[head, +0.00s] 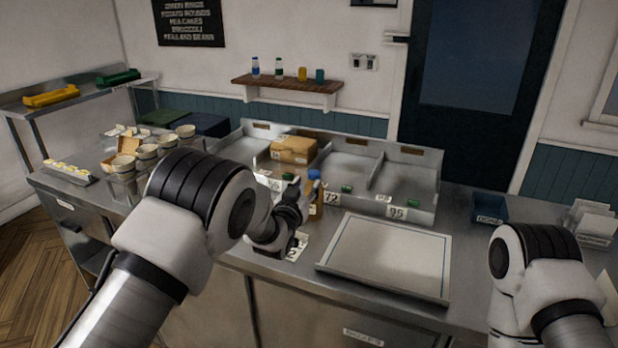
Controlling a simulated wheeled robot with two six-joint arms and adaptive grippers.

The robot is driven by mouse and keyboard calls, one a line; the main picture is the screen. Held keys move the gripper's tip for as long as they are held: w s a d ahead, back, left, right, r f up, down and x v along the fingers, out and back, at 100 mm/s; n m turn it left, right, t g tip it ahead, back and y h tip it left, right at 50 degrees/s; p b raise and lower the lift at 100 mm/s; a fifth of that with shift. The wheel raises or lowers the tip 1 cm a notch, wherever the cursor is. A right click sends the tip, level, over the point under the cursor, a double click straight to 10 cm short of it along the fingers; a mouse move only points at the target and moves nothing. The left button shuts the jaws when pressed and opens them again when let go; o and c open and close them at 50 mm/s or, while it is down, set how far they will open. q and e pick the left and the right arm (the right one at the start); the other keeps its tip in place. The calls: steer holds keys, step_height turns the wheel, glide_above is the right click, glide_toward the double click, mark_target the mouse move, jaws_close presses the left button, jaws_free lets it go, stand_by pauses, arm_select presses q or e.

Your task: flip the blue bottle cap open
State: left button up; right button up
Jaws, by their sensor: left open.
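An amber bottle (315,206) with a blue cap (314,175) stands upright on the steel counter, in front of the divided metal tray. The cap is on top of the bottle; its lid is too small to tell in detail. My left gripper (300,193) is open, just left of the bottle and close to it. It hides part of the bottle's left side, and I cannot tell whether it touches. My right arm shows at the right edge, but its gripper is not in view.
A divided metal tray (414,150) with numbered cards stands behind the bottle. A flat white board (388,255) lies to its right. Stacked cups (147,152) stand at the left, and a dark blue bin (489,208) at the right. A wall shelf (290,84) holds small bottles.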

mark_target(313, 174)
arm_select(q)
steer(key=x, duration=0.3)
steer(key=shift+f, duration=0.2)
steer(key=shift+s, duration=0.15)
steer(key=c, duration=0.5)
jaws_close()
arm_select(e)
steer(key=shift+w+r, duration=0.2)
steer(key=shift+r, duration=0.15)
